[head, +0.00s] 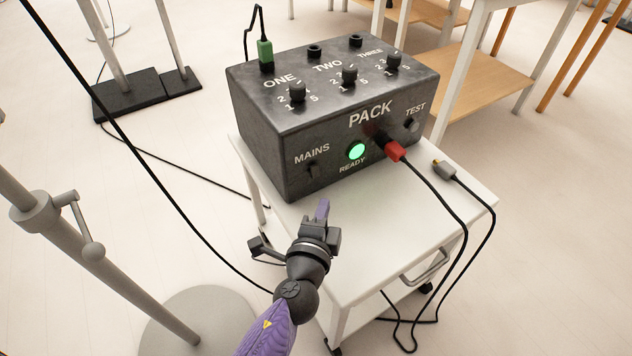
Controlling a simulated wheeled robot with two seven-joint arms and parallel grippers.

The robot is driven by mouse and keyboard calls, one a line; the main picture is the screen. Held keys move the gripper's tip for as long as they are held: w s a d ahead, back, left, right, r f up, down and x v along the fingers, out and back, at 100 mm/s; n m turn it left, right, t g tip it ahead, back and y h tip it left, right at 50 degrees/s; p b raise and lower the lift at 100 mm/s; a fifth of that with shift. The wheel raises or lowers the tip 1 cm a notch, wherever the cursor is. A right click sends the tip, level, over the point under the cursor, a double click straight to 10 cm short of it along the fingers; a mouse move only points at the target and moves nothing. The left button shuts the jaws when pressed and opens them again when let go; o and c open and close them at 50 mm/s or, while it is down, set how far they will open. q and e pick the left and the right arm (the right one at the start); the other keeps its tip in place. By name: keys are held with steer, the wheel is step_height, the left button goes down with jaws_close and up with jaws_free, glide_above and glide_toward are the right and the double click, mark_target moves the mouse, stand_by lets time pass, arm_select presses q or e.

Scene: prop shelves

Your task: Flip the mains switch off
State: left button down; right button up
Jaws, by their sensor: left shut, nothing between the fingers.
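The dark grey box marked PACK (339,113) stands on a white trolley (370,238). Its mains switch (313,170), a small dark rocker, is on the front face at the left under the word MAINS. Its exact position is too small to tell. A green light (356,152) marked READY glows beside it. My left gripper (323,209) is shut and empty, with purple fingertips pointing toward the box. It is in front of and below the switch, apart from it in the picture. My right gripper is not in view.
A red plug (394,150) sits in the front face, and a grey plug (441,170) lies loose on the trolley. A green plug (265,54) is in the top. Cables hang at the right. A grey stand pole (110,265) rises at the left.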

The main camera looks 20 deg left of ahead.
mark_target(315, 171)
arm_select(q)
steer(key=w, duration=0.4)
steer(key=shift+a+f+b, duration=0.25)
steer(key=shift+f+b, duration=0.05)
steer(key=shift+w+a+f, duration=0.2)
steer(key=shift+w+a, duration=0.55)
steer(key=shift+a, duration=0.3)
steer(key=shift+w+a, duration=0.4)
steer(key=shift+a, duration=0.1)
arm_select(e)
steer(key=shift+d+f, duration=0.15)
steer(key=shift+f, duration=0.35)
arm_select(q)
steer(key=shift+f, duration=0.1)
